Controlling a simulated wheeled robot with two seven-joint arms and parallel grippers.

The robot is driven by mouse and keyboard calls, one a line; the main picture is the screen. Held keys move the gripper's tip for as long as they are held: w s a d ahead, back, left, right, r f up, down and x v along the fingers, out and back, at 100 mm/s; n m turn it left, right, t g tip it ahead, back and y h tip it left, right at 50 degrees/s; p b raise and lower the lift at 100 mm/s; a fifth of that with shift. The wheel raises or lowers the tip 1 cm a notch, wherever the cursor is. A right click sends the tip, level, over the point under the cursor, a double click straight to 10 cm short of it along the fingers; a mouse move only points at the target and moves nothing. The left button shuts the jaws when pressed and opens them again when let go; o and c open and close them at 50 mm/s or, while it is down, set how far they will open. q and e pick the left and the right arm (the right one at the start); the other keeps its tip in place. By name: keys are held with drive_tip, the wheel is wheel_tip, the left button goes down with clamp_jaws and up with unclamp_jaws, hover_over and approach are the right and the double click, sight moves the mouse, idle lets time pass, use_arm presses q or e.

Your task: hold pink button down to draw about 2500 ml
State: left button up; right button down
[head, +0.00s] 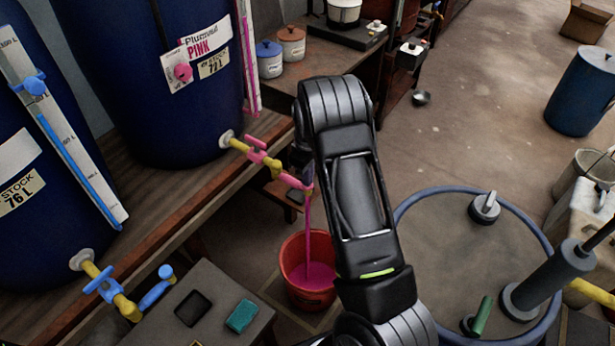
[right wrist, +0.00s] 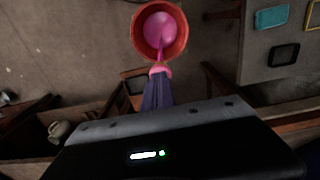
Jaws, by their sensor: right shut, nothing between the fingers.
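The PINK vat (head: 190,120) stands on the wooden bench, labelled 72 L. Its yellow and pink tap (head: 257,156) ends in a pink spout (head: 290,181). My right gripper (head: 306,176) points down at the spout's end, shut and empty. In the right wrist view its fingertips (right wrist: 159,76) meet a pink part (right wrist: 161,70), apparently the button, mostly covered by them. A pink stream (head: 307,225) runs from the spout into a red bucket (head: 300,290) below, which holds pink liquid. I cannot read its volume. My left gripper is out of view.
A blue vat (head: 30,240) labelled 76 L with a blue tap (head: 107,287) is at left. A grey table with a teal sponge (head: 242,316) stands at the front. A large blue-rimmed drum (head: 430,230) stands right of my arm. Open floor lies at upper right.

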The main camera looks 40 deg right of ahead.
drive_tip(key=shift+s+a+f, duration=0.2)
drive_tip(key=shift+s+f, duration=0.3)
drive_tip(key=shift+f, duration=0.1)
drive_tip(key=shift+w+r+p, duration=0.15)
drive_tip(key=shift+r+p, duration=0.3)
drive_tip(key=shift+r, duration=0.1)
drive_tip(key=r, duration=0.1)
drive_tip(key=r+p, duration=0.1)
drive_tip(key=r, duration=0.1)
drive_tip(key=r+p, duration=0.1)
drive_tip(key=shift+w+d+r, duration=0.2)
drive_tip(key=shift+w+r, duration=0.1)
drive_tip(key=shift+r, duration=0.1)
drive_tip(key=shift+r+b, duration=0.5)
drive_tip(key=shift+r, duration=0.15)
wheel_tip(320, 180, up, 8)
drive_tip(key=b, duration=0.1)
